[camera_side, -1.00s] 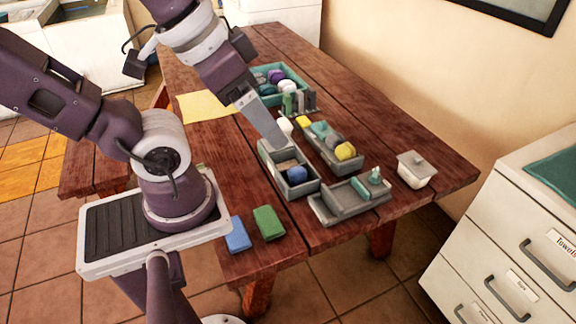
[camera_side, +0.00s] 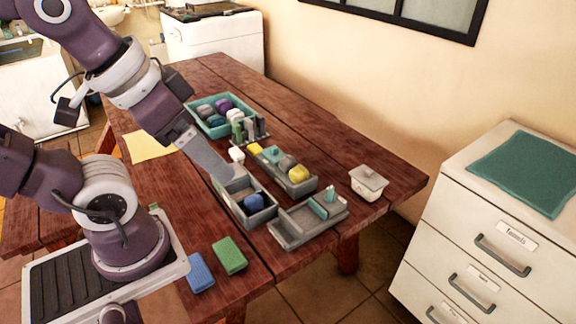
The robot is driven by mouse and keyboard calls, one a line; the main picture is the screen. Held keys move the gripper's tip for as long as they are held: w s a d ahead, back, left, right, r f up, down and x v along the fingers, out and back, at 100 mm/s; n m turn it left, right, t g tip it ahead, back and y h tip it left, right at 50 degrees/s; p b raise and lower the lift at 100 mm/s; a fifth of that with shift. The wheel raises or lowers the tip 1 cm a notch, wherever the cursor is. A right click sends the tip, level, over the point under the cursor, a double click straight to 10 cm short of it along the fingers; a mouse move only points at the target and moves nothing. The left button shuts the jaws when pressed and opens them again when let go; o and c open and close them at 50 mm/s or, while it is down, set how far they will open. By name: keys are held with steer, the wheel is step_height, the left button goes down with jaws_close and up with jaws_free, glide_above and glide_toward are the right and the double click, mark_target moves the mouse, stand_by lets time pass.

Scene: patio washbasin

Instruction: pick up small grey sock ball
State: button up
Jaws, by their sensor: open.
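A small grey ball (camera_side: 205,111) that looks like a rolled sock lies at the left end of the teal tray (camera_side: 190,113), among several coloured balls. I cannot tell whether it is the small grey sock ball of the task. My gripper (camera_side: 231,177) points down and right, its tip at the back compartment of a grey divided box (camera_side: 262,218). The jaws are open, seen edge-on. A blue ball (camera_side: 254,202) sits in the box's front compartment. The gripper hides much of the back compartment, so I cannot see what lies there.
A second grey box (camera_side: 302,189) holds yellow and teal items. Blue (camera_side: 199,272) and green (camera_side: 229,255) blocks lie at the front. A yellow cloth (camera_side: 149,145) lies at the left.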

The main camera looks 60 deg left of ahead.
steer(key=w+a+r+n+g, duration=0.1)
steer(key=w+a+n, duration=0.15)
steer(key=w, duration=0.35)
steer(key=w+a+r+n, duration=0.1)
steer(key=w+n, duration=0.2)
steer(key=w, duration=0.3)
steer(key=n+g+y, duration=0.1)
steer(key=n+g, duration=0.4)
steer(key=n, duration=0.8)
glide_above(288, 160)
steer(key=shift+m, duration=0.25)
steer(key=f, duration=2.8)
steer(key=shift+d+f, duration=0.2)
steer(key=shift+d, duration=0.1)
steer(key=f, duration=0.7)
steer(key=shift+w+a, duration=0.1)
steer(key=shift+a, duration=0.2)
steer(key=shift+r, duration=0.1)
steer(key=c, duration=1.4)
